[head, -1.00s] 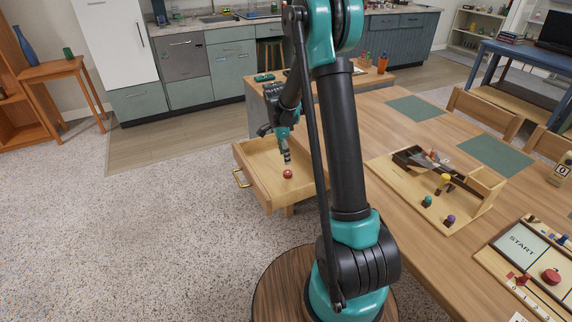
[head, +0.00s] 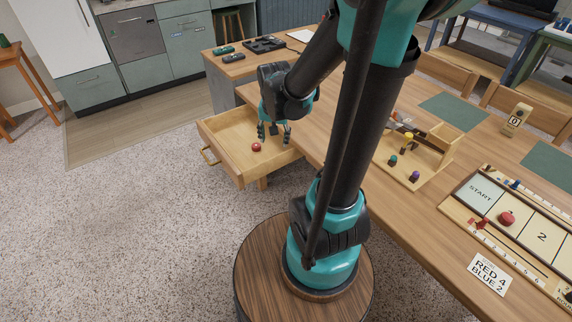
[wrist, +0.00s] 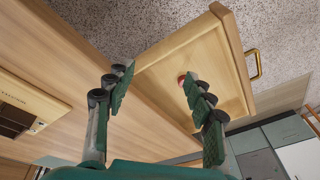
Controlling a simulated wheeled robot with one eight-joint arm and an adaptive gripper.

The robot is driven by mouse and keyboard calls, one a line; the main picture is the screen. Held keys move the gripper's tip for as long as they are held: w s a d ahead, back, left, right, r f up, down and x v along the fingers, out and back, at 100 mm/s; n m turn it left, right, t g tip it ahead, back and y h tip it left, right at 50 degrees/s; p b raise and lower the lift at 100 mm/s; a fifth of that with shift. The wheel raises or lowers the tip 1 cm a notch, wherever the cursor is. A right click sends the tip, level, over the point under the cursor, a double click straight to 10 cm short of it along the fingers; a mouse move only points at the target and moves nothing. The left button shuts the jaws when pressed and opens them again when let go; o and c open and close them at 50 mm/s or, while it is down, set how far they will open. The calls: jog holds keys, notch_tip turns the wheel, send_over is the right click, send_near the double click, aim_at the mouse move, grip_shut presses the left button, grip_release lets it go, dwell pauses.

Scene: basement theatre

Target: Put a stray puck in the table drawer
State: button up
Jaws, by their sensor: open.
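A small red puck (head: 256,147) lies on the floor of the open, pale wooden table drawer (head: 213,142). The puck also shows in the wrist view (wrist: 182,79), partly behind one finger. My gripper (head: 273,138) is open and empty, its fingers spread and pointing down. It hangs over the drawer's side nearer the table, to the right of the puck and apart from it. Another red puck (head: 507,218) sits on the game board (head: 483,194), in the section beside START.
The drawer's brass handle (head: 208,156) juts out over the speckled floor. A wooden tray (head: 416,182) with coloured pegs stands on the table (head: 400,225). Dark devices (head: 264,45) lie at the table's far end. A score card (head: 489,273) lies near the board.

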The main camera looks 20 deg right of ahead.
jog(key=s+d+f+n+t, duration=0.1)
jog(key=s+n, duration=0.4)
jog(key=s, duration=0.5)
jog(key=shift+s+f+n, duration=0.35)
jog(key=shift+f+n, duration=0.05)
jog(key=shift+f, duration=0.4)
